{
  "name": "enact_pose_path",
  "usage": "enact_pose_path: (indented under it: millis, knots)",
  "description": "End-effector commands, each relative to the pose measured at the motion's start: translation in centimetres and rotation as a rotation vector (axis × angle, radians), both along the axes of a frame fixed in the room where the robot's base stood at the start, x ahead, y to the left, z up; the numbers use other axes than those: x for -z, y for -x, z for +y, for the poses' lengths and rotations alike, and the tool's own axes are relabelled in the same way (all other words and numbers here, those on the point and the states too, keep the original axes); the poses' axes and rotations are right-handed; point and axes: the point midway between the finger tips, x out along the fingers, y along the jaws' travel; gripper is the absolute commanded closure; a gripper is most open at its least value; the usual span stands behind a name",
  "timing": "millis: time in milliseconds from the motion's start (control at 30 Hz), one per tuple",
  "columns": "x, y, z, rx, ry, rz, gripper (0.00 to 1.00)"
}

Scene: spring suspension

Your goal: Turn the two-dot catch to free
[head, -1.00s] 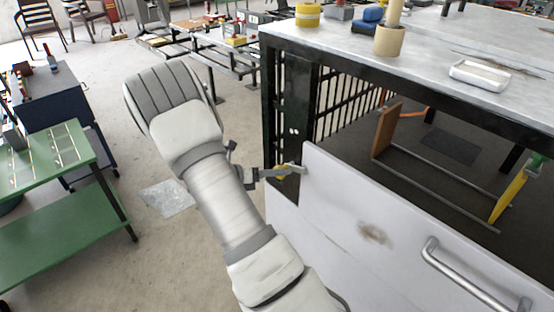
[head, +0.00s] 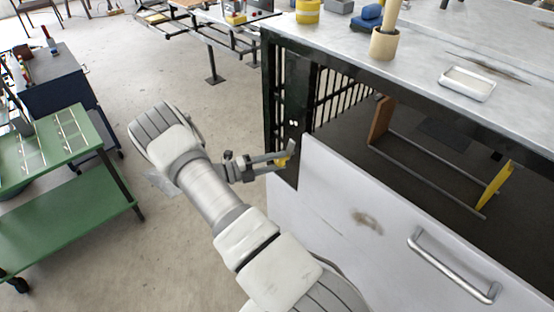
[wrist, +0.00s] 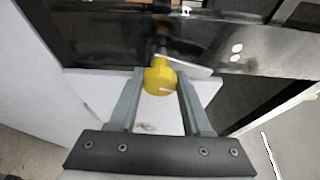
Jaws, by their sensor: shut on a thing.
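The two-dot catch has a yellow hub (head: 282,162) and a short grey lever (head: 291,147). It sits on the black corner post at the left end of the white panel (head: 335,200), below two white dots (head: 293,123). The lever points up and slightly right in the head view. My gripper (head: 278,161) is shut on the hub, one finger on each side.
The white panel has a bar handle (head: 450,265) at its right. The grey bench top (head: 430,50) overhangs above, with a beige cup (head: 384,44) and a white dish (head: 467,84). A green table (head: 70,160) stands at the left. Floor between is clear.

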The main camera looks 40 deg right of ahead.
Motion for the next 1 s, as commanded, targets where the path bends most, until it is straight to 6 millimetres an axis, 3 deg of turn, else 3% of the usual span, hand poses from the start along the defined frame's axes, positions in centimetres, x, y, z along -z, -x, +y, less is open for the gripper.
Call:
enact_pose_path:
  millis: [400, 1000]
  knots:
    - [0.20, -0.02, 0.09, -0.002, 0.017, 0.229, 1.00]
    - [0.14, -0.03, 0.09, -0.003, 0.020, 0.277, 1.00]
